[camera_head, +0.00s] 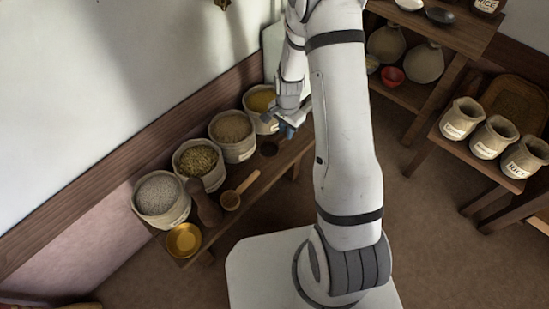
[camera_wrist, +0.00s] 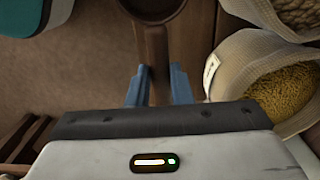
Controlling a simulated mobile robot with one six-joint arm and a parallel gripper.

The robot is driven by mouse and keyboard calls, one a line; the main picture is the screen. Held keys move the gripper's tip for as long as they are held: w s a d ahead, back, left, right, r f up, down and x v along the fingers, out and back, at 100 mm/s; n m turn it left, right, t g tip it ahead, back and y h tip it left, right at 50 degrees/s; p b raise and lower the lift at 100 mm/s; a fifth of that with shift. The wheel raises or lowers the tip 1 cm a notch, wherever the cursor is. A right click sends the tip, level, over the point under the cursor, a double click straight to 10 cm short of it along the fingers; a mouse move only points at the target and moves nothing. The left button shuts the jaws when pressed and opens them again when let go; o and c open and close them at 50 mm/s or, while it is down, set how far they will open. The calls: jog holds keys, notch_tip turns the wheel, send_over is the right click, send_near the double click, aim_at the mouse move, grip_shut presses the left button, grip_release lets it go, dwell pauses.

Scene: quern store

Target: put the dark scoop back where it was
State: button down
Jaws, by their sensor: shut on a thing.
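The dark scoop (camera_head: 269,149) is at the far end of the low wooden bench (camera_head: 218,222), beside the sack of yellow grain. In the wrist view its round bowl is cut off by the top edge and its handle (camera_wrist: 155,45) points down between my fingers. My gripper (camera_head: 288,130) is shut on that handle; its blue fingertips (camera_wrist: 154,86) also show in the wrist view. I cannot tell whether the scoop touches the bench or hangs just above it. A lighter wooden scoop (camera_head: 238,192) lies on the bench nearer the middle.
Several grain sacks stand along the wall, including a yellow one (camera_head: 261,105) and a green one (camera_head: 199,163). A brown pestle-like thing (camera_head: 203,205) and a brass bowl (camera_head: 184,240) are on the bench. Open floor lies between.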

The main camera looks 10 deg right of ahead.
notch_tip(320, 180, down, 8)
jog(key=b, duration=0.3)
jog(key=shift+f, duration=0.15)
jog(key=shift+f, duration=0.2)
jog(key=c, duration=1.3)
grip_release()
